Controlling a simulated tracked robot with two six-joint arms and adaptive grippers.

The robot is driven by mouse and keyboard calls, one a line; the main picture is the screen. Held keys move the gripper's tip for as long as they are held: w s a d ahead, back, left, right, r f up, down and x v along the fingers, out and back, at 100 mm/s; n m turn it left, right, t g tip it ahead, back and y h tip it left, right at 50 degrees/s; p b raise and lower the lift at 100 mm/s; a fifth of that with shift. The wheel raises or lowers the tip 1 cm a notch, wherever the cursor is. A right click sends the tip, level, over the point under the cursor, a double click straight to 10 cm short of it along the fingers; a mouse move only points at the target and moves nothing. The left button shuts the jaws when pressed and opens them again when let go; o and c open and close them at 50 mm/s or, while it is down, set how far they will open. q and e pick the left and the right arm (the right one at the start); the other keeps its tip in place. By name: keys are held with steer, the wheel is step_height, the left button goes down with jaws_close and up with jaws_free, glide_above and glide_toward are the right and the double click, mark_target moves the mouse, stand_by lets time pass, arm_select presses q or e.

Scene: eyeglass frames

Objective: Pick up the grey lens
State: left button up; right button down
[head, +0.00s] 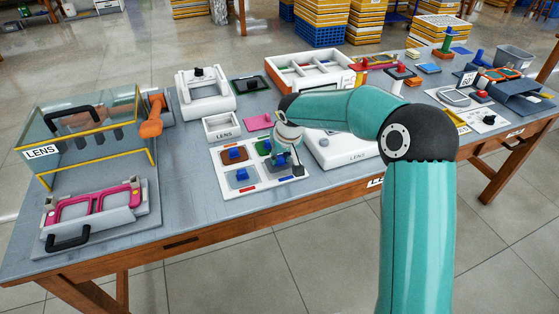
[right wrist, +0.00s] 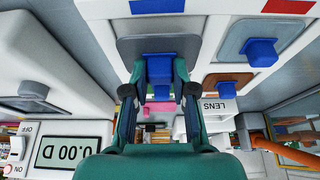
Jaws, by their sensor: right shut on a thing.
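The grey lens (right wrist: 130,46) is a flat grey plate with a blue block handle (right wrist: 159,70). It is at the near right corner of the white lens tray (head: 263,187). My right gripper (head: 285,161) reaches down over that corner. In the right wrist view its fingers (right wrist: 160,88) are shut on the blue handle. The arm partly hides the lens in the head view, and I cannot tell whether it is clear of the tray. My left gripper is not in view.
A glass-fronted case (head: 85,130) stands at left.

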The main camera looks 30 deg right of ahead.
mark_target(280, 157)
step_height(280, 157, up, 18)
steer(key=p, duration=0.2)
steer(key=shift+p, duration=0.3)
